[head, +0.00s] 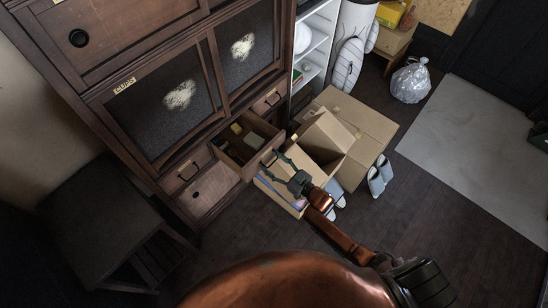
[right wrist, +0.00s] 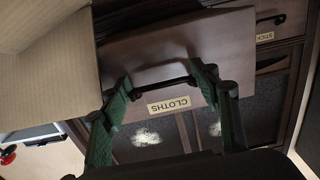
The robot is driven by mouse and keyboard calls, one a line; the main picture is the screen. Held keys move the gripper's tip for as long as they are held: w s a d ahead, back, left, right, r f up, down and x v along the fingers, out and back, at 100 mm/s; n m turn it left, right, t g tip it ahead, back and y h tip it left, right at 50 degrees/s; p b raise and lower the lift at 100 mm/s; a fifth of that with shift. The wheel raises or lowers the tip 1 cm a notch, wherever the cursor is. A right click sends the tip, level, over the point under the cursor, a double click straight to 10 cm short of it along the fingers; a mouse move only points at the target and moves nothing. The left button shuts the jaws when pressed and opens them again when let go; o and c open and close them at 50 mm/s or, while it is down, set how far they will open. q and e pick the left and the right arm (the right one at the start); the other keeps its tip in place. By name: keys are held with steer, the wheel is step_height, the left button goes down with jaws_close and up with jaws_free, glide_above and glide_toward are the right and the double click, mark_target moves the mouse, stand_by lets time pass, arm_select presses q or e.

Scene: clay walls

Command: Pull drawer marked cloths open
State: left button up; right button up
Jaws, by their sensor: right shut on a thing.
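The drawer marked cloths stands pulled out of the dark wooden cabinet (head: 150,60), with its inside and a few small items showing in the head view. Its front panel (right wrist: 150,45) fills the middle of the right wrist view, with the upside-down CLOTHS label (right wrist: 168,105) on it. My right gripper (head: 273,163) is at that front in the head view. In the right wrist view its green fingers are on either side of the black bar handle (right wrist: 160,86), shut on it. My left gripper is not in view.
An open cardboard box (head: 325,138) stands close to the right of the drawer and the gripper. A dark stool (head: 105,215) stands at the left. The dark floor in front of the cabinet is mostly clear.

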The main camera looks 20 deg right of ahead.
steer(key=shift+s+d, duration=0.2)
steer(key=shift+s, duration=0.1)
steer(key=o, duration=1.7)
steer(key=v, duration=0.8)
steer(key=shift+w, duration=0.1)
steer(key=shift+f, duration=0.1)
